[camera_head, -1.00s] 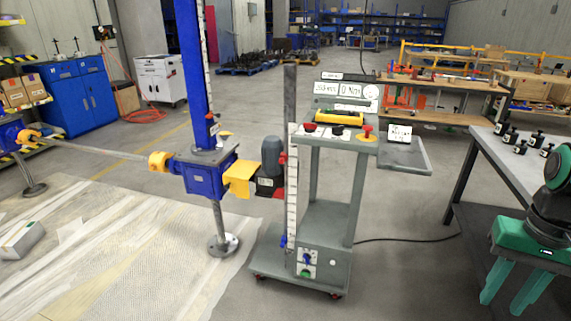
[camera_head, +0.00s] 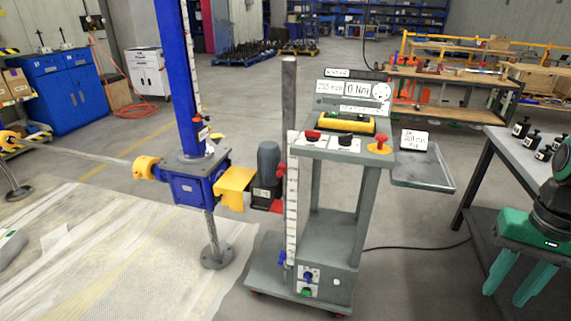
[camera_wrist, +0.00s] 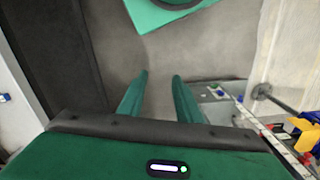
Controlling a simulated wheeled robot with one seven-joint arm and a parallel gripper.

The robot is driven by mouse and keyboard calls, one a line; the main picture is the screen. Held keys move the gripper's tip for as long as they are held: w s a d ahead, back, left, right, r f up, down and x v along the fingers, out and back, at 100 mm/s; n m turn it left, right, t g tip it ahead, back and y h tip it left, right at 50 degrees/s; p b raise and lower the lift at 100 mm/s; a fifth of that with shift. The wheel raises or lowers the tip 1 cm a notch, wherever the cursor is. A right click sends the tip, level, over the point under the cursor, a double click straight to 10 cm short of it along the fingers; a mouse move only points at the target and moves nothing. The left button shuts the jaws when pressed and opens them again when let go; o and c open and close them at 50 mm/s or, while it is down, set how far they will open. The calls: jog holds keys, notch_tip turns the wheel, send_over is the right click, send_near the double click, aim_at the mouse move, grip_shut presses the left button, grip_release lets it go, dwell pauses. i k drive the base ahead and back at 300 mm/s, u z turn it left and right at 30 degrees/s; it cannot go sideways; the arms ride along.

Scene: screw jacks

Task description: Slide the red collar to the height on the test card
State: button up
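A small red collar (camera_head: 282,169) sits on the upright beside the white scale strip (camera_head: 292,205) of the grey cart. A blue collar (camera_head: 282,258) sits low on the same upright. The test card (camera_head: 414,140) is a small white card standing on the cart's right side tray; its writing is too small to read. My green gripper (camera_head: 504,303) hangs at the lower right, well apart from the cart and the collar. In the wrist view my gripper (camera_wrist: 160,76) has its two fingers apart with nothing between them.
The cart (camera_head: 335,225) carries a panel with red, black and yellow-based buttons. A blue screw jack (camera_head: 200,180) with a yellow guard (camera_head: 234,187) stands left of it. A table (camera_head: 520,160) with black parts is at the right. Floor between cart and table is clear except a cable.

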aim_at(282, 169)
jog(key=u, duration=0.05)
jog(key=i, duration=0.95)
